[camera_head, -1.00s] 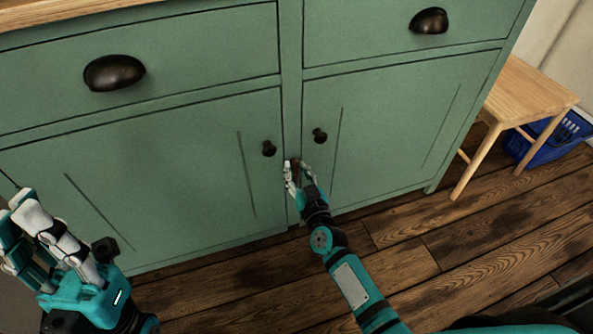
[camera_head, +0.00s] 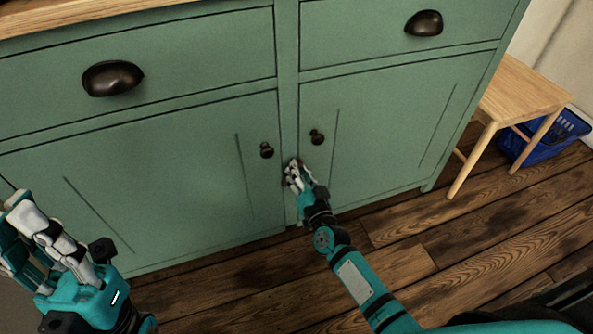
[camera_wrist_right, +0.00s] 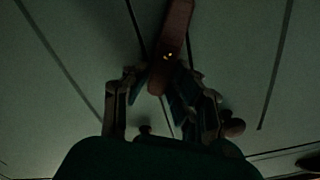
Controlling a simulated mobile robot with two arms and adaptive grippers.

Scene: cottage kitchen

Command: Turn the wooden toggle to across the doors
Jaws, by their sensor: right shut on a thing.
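The wooden toggle (camera_wrist_right: 173,40) is a reddish-brown bar with a small bright spot, in the right wrist view. It lies at an angle to the seam between the doors, not in line with it. My right gripper (camera_head: 292,178) is at the strip between the two green doors, below the knobs, and its fingers are closed on the toggle's near end. In the head view the fingers hide most of the toggle. The left door (camera_head: 150,190) and the right door (camera_head: 390,125) are shut. My left gripper (camera_head: 35,240) is at the lower left, open and empty, away from the doors.
Two dark round knobs, the left one (camera_head: 267,150) and the right one (camera_head: 317,137), sit just above my right gripper. Drawers with cup handles (camera_head: 113,78) are higher up. A wooden stool (camera_head: 510,95) and a blue basket (camera_head: 545,140) stand at the right. The floor in front is clear.

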